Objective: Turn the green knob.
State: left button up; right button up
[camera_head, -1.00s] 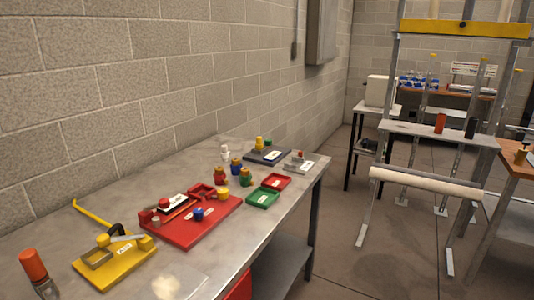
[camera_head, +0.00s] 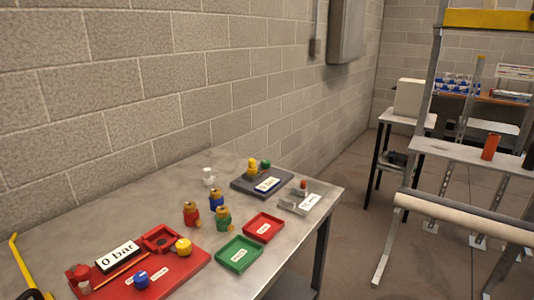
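A small green knob (camera_head: 266,164) shows at the back of a dark grey device (camera_head: 245,184) with a white label, near the table's far end. A yellow fitting (camera_head: 252,167) stands to its left on the same device. A separate green and brass fitting (camera_head: 223,217) stands on the bare table, nearer to me. Neither of my grippers is in view.
The metal table (camera_head: 145,192) stands against a block wall. A red board (camera_head: 185,268) with a "0 bar" display, a green tray (camera_head: 238,253), a red tray (camera_head: 263,227) and a light grey device (camera_head: 305,198) are on it. Open floor (camera_head: 345,220) lies right of the table.

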aim_at(265, 165)
jog(key=i+l+u, duration=0.1)
jog(key=i+l, duration=0.15)
jog(key=i+l+u, duration=0.1)
jog(key=i+l, duration=0.15)
jog(key=l, duration=0.2)
jog(key=i+l, duration=0.2)
jog(key=l, duration=0.2)
jog(key=i+l+u, duration=0.25)
jog(key=i+l, duration=0.15)
jog(key=l, duration=0.35)
